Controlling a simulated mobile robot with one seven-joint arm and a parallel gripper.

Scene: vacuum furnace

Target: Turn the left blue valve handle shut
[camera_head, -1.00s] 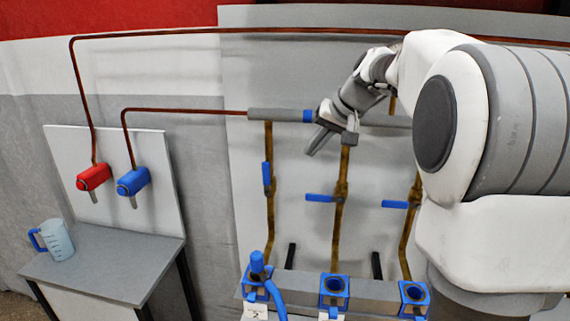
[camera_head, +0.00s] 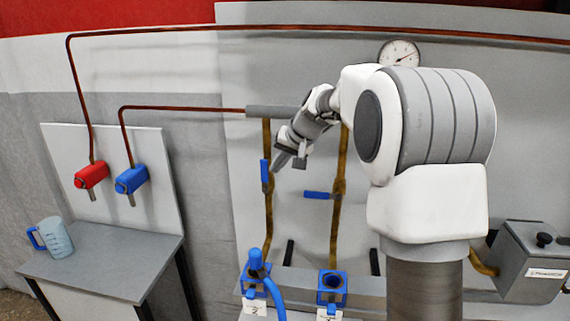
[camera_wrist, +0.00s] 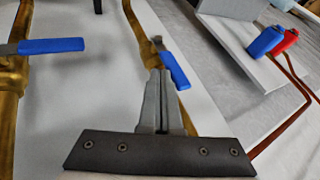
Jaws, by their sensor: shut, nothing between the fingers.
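The left blue valve handle (camera_head: 265,171) stands upright, in line with its brass pipe (camera_head: 268,217). It also shows in the wrist view (camera_wrist: 176,71), just past my fingertips and slightly to their right. My gripper (camera_head: 276,163) is just right of this handle in the head view. Its fingers (camera_wrist: 158,78) are together with nothing between them. I cannot tell whether a fingertip touches the handle. The middle blue valve handle (camera_head: 317,195) lies horizontal, across its pipe; in the wrist view it is at the left (camera_wrist: 52,46).
A grey manifold (camera_head: 303,284) with blue-framed fittings runs below the pipes. Red (camera_head: 91,175) and blue (camera_head: 131,180) fittings hang over a side table (camera_head: 105,262) with a jug (camera_head: 56,238). A gauge (camera_head: 399,53) is at the top.

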